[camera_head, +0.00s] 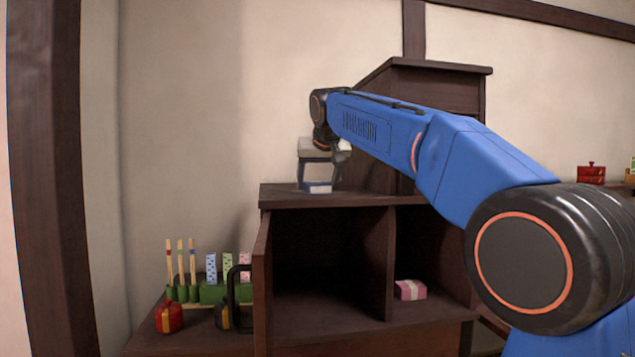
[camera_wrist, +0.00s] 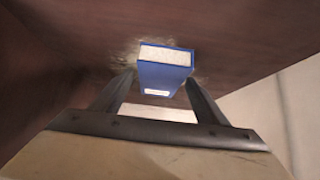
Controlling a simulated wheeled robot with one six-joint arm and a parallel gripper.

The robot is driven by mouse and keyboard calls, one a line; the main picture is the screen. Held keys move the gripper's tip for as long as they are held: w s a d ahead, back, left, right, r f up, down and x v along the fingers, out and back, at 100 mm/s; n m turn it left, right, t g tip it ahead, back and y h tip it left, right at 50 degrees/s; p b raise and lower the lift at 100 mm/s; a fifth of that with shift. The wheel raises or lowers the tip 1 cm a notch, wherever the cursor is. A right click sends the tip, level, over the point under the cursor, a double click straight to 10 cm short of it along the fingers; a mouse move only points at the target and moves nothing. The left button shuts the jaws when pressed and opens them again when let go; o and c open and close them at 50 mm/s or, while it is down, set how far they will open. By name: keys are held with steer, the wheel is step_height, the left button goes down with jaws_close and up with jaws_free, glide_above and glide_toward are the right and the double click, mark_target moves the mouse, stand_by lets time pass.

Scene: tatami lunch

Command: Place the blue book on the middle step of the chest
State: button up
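The blue book (camera_wrist: 163,78) has white page edges and a white label. In the wrist view it lies between the tips of my gripper (camera_wrist: 160,82), very close to both fingers. I cannot tell whether they press on it. In the head view my gripper (camera_head: 319,178) points down, with the blue book (camera_head: 318,187) low between its fingers. The book is at the top surface of the middle step of the dark wooden chest (camera_head: 350,197). Whether it rests on the step or hangs just above is unclear.
The chest's taller part (camera_head: 440,82) rises just right of my gripper. A pink box (camera_head: 410,290) sits in an open compartment below. Free step surface lies around the book.

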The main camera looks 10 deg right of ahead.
steer(key=shift+r, duration=0.1)
steer(key=v, duration=1.2)
stand_by(0.4)
